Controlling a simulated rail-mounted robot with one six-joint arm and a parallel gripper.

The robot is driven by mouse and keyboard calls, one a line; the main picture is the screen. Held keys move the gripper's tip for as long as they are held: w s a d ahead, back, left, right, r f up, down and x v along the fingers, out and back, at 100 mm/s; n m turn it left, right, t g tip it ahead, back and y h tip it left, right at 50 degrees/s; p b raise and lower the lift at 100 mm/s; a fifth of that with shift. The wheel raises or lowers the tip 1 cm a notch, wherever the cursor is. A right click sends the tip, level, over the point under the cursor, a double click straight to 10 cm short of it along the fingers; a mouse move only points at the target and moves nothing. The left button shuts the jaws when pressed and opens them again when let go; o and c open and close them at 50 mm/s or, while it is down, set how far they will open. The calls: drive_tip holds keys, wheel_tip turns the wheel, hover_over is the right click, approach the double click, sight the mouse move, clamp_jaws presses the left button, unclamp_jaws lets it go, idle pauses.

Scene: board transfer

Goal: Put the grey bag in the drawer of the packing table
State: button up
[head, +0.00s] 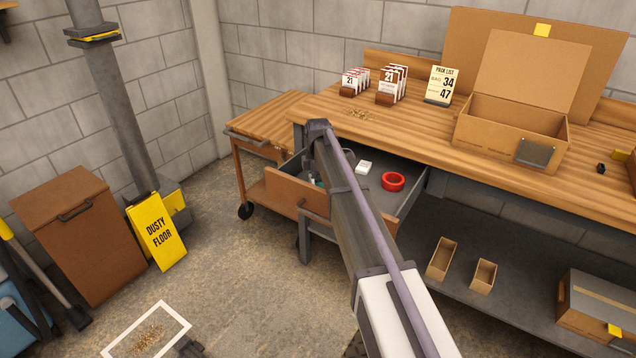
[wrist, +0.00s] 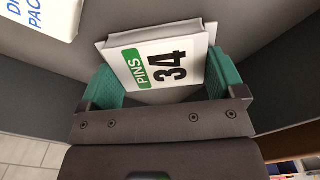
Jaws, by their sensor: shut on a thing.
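The grey bag (wrist: 160,28) has a white label reading "PINS 34" and shows in the wrist view. It sits between the green fingers of my gripper (wrist: 162,73), which is shut on it. Dark grey walls and floor surround it in that view. In the head view the drawer (head: 275,195) of the packing table (head: 420,138) is pulled open. My arm reaches over the drawer and hides part of it. A bit of green shows inside near the arm; the bag cannot be made out there. I cannot tell whether the bag touches the drawer floor.
In the drawer lie a red ring (head: 393,181) and a small white box (head: 363,167). A white packet with blue letters (wrist: 40,15) shows in the wrist view. An open cardboard box (head: 500,125) and a pack list card (head: 440,85) stand on the tabletop. A wooden cart (head: 265,120) stands left.

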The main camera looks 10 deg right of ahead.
drive_tip(key=shift+f, duration=0.25)
drive_tip(key=o, duration=0.7)
wheel_tip(320, 180, up, 13)
drive_tip(key=p, duration=1.2)
drive_tip(key=shift+s+d+r+m+p, duration=0.15)
drive_tip(key=shift+s+r+m+p, duration=0.35)
drive_tip(key=shift+s+m, duration=4.1)
drive_tip(key=shift+s+d+r+m+p, duration=0.15)
drive_tip(key=shift+s+r+m+p, duration=0.85)
drive_tip(key=shift+s, duration=6.65)
drive_tip(key=shift+s+d+f+m+p, duration=0.15)
drive_tip(key=shift+s+m, duration=3.35)
drive_tip(key=shift+s, duration=2.65)
